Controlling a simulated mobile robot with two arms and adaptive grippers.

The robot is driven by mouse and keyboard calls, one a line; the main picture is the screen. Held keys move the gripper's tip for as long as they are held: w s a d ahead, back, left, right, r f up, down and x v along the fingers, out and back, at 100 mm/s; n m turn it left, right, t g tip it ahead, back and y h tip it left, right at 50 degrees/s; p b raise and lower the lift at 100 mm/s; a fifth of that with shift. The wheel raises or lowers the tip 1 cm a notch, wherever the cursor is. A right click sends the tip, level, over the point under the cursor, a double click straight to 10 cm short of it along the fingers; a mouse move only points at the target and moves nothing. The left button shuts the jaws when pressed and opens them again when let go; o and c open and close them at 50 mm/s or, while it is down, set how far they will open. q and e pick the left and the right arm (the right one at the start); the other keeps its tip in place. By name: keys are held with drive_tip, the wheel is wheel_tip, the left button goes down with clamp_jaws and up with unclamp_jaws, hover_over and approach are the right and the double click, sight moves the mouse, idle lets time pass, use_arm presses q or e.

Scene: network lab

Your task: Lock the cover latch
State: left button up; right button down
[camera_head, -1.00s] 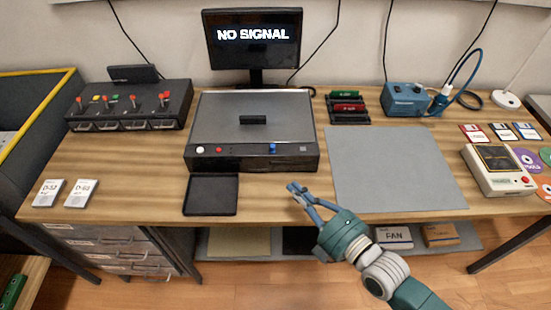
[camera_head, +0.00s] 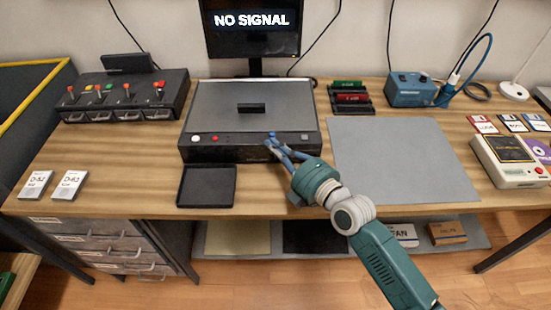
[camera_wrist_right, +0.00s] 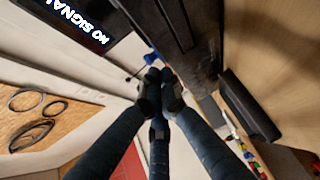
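The black box with a grey cover (camera_head: 250,100) sits on the bench, with a dark handle (camera_head: 252,107) on top. A blue knob (camera_head: 272,136), which looks like the cover latch, is at the right part of its front. My right gripper (camera_head: 271,145) is at the blue knob and partly overlaps it; contact cannot be made out. In the right wrist view the fingertips (camera_wrist_right: 161,86) are close together with nothing seen between them, and the small blue knob (camera_wrist_right: 150,59) lies just beyond the tips. My left gripper is out of view.
A black tray (camera_head: 206,203) lies in front of the box. A grey mat (camera_head: 400,160) is clear at the right. A switch panel (camera_head: 125,97) is at the left, and a monitor (camera_head: 252,35) reading NO SIGNAL is behind. A red-and-green card rack (camera_head: 350,97) stands right of the box.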

idle(0.3)
drive_tip(key=shift+w+b, duration=0.6)
drive_tip(key=shift+w, duration=0.55)
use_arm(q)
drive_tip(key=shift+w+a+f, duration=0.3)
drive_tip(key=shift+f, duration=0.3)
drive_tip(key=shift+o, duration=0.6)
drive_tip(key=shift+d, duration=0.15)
use_arm(e)
drive_tip(key=f+v, duration=0.1)
drive_tip(key=v, duration=0.7)
drive_tip(key=shift+r, duration=0.5)
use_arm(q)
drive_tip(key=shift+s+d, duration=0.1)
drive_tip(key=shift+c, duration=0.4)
